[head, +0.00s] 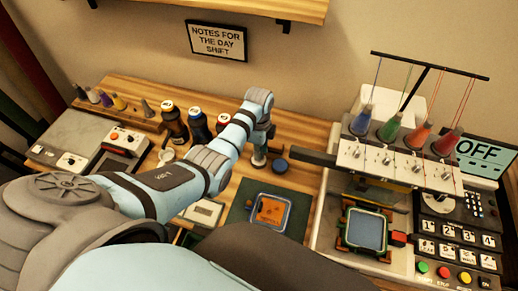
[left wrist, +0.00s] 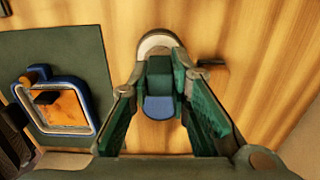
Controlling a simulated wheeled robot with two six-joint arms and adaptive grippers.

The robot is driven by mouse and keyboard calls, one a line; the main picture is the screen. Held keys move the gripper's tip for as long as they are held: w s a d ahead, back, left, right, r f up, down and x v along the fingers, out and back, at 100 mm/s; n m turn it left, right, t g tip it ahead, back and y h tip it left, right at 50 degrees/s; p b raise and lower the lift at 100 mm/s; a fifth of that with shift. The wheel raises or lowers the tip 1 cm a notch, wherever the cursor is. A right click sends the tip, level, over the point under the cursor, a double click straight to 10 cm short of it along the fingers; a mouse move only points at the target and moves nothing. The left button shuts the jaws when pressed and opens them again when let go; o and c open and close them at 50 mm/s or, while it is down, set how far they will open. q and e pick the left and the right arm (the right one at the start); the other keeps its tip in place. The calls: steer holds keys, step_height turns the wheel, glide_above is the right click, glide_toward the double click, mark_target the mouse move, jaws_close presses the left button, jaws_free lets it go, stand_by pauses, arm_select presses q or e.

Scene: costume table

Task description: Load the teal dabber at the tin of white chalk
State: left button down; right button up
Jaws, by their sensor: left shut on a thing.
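In the left wrist view, the teal dabber (left wrist: 159,78) is between the fingers of my left gripper (left wrist: 160,70), with a blue rounded face below it. The gripper is shut on it. A round pale rim, apparently the tin of white chalk (left wrist: 157,41), shows just beyond the dabber. In the head view, my left gripper (head: 261,133) is above the pale tin (head: 258,158), and the dabber cannot be made out there. The dabber's tip is hidden, so I cannot tell whether it touches the chalk. My right gripper is not in view.
A blue round lid (head: 280,166) lies right of the tin. A blue-framed orange patch (head: 270,210) lies on a green mat (head: 238,213). Dark bottles (head: 174,126) stand left of the gripper. An embroidery machine (head: 385,165) fills the right side.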

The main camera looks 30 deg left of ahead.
arm_select(q)
steer(key=shift+f, duration=0.45)
steer(key=shift+s, duration=0.1)
stand_by(1.4)
step_height(320, 180, up, 3)
steer(key=p, duration=0.3)
steer(key=shift+f, duration=0.15)
step_height(320, 180, up, 4)
steer(key=shift+f+p, duration=0.25)
steer(key=shift+p, duration=0.2)
steer(key=shift+r, duration=0.35)
